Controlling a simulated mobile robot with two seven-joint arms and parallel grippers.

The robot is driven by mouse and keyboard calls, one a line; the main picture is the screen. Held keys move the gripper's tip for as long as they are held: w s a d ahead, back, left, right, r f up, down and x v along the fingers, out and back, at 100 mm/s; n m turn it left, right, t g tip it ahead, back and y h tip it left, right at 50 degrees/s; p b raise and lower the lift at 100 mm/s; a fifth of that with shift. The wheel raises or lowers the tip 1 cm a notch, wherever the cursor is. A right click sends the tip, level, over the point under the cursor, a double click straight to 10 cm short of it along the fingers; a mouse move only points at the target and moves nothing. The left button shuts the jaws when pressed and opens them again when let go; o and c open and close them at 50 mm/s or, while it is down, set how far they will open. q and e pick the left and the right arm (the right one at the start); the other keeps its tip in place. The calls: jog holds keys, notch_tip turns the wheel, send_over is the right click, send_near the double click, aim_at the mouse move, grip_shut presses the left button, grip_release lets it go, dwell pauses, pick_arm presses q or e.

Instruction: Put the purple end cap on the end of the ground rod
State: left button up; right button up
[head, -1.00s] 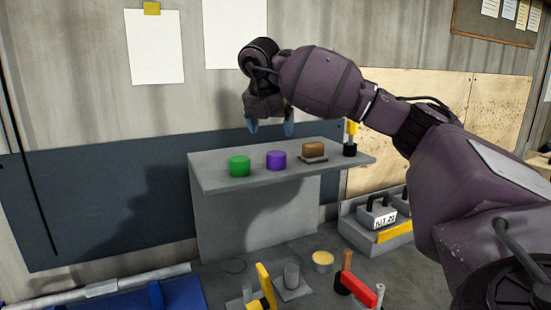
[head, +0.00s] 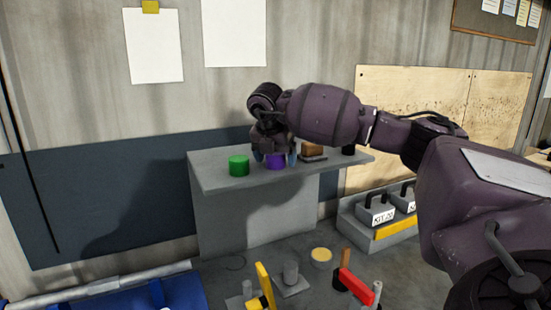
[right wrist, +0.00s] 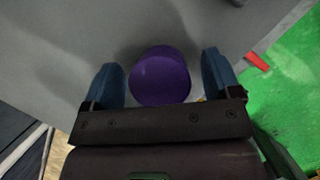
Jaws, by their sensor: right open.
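The purple end cap (head: 275,161) sits on the grey raised shelf (head: 220,180). In the right wrist view the purple cap (right wrist: 160,78) lies between the two blue fingers. My right gripper (head: 274,158) is open and lowered around the cap, one finger on each side; in the right wrist view the gripper (right wrist: 165,80) shows gaps between cap and fingers. A light metal rod (head: 100,287), possibly the ground rod, lies at the lower left on blue supports. My left gripper is not in view.
A green cap (head: 239,166) stands left of the purple one. A brown-topped block (head: 313,150) stands to the right. Below are a grey cylinder on a plate (head: 291,275), a yellow-topped tin (head: 321,256), a red-handled tool (head: 356,287) and weight-like blocks (head: 375,213).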

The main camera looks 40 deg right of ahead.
jog(key=shift+c, duration=0.3)
jog(key=c, duration=0.9)
jog(key=shift+r, duration=0.1)
jog(key=shift+c, duration=0.2)
